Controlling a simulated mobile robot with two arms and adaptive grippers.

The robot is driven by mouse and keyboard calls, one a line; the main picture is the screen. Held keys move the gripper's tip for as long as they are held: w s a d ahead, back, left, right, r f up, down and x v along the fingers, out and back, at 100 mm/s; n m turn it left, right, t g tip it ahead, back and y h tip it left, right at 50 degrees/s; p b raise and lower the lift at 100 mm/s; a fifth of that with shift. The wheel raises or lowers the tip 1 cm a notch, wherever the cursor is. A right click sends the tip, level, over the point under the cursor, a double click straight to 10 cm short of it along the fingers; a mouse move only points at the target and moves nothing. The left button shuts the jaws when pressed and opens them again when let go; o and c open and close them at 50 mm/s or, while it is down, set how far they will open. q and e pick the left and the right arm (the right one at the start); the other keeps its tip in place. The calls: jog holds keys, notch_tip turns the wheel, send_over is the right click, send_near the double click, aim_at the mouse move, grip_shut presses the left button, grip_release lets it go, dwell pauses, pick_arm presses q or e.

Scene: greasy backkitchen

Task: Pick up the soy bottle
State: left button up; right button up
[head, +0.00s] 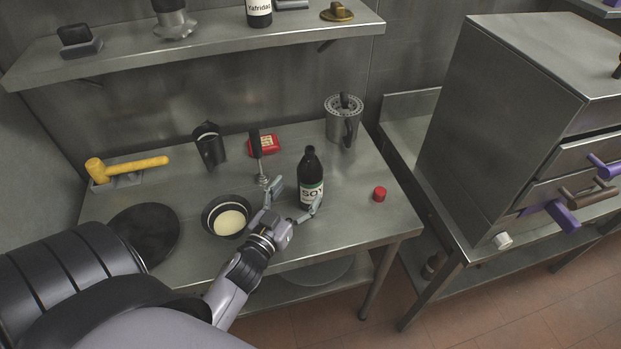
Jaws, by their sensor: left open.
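The soy bottle (311,181) is dark with a pale label reading "SOY". It stands upright on the steel table (355,225), right of the middle. My left gripper (297,203) is open just in front of the bottle. One finger is at the bottle's left and the other reaches along its lower front right. I cannot tell whether either finger touches it. My right gripper does not show.
A bowl with pale contents (229,222) is left of the gripper. A dark-handled utensil (256,147) stands behind it, near a red box (265,144). A red cap (379,194) lies right of the bottle. A metal canister (343,122) stands behind. A shelf (200,50) hangs above.

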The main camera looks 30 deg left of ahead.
aim_at(304, 185)
pick_arm(q)
jog(key=shift+w+r+p, duration=0.3)
jog(key=shift+w+p, duration=0.1)
jog(key=shift+w, duration=0.55)
jog(key=w+p, duration=0.1)
jog(key=w, duration=0.2)
jog(key=shift+w, duration=0.35)
jog(key=shift+w+a, duration=0.1)
jog(key=shift+w, duration=0.25)
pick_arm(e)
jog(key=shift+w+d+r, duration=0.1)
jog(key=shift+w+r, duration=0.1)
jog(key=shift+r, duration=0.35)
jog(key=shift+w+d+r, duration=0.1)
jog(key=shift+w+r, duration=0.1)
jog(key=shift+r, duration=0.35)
pick_arm(q)
jog(key=shift+s, duration=0.1)
jog(key=shift+c, duration=0.7)
jog(key=c, duration=0.6)
grip_shut()
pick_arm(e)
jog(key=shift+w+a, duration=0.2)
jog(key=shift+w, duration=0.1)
